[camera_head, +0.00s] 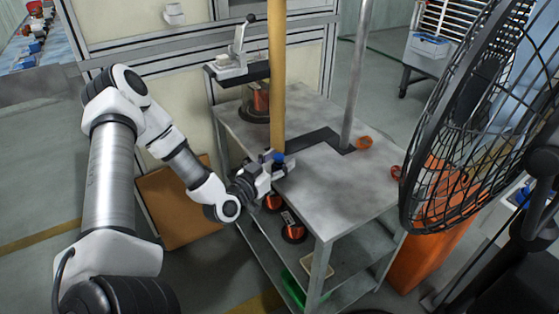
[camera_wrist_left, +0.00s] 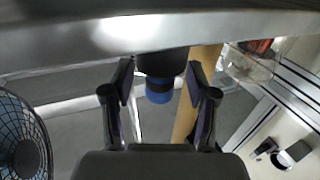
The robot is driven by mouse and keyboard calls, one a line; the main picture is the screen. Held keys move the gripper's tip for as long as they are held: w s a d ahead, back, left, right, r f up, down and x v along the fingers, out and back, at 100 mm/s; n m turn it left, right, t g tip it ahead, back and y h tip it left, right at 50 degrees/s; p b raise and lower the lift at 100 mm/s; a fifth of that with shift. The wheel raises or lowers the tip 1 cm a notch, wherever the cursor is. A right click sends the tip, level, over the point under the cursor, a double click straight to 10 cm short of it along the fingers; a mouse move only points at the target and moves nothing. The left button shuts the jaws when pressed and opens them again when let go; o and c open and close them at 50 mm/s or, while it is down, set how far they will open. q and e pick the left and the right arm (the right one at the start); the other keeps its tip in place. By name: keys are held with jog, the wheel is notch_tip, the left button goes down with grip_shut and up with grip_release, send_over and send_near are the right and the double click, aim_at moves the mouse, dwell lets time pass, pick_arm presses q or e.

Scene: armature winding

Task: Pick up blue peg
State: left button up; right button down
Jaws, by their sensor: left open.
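The blue peg (camera_wrist_left: 158,92) shows in the left wrist view as a blue, ringed cylinder with a dark upper part, close to the metal table edge. In the head view a small blue piece (camera_head: 278,157) shows at the table's left edge, partly hidden by the gripper. My left gripper (camera_head: 276,168) is at that edge. In the left wrist view its two dark fingers (camera_wrist_left: 160,72) stand apart on either side of the peg, with gaps visible. My right gripper is not in view.
A grey metal table (camera_head: 345,190) carries a yellow post (camera_head: 277,80), a grey pole (camera_head: 356,75) and an orange ring (camera_head: 364,142). Copper coils (camera_head: 292,228) stand on the shelf below. A large black fan (camera_head: 480,120) stands at right.

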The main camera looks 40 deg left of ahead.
pick_arm(q)
jog(key=shift+w, duration=0.15)
grip_shut()
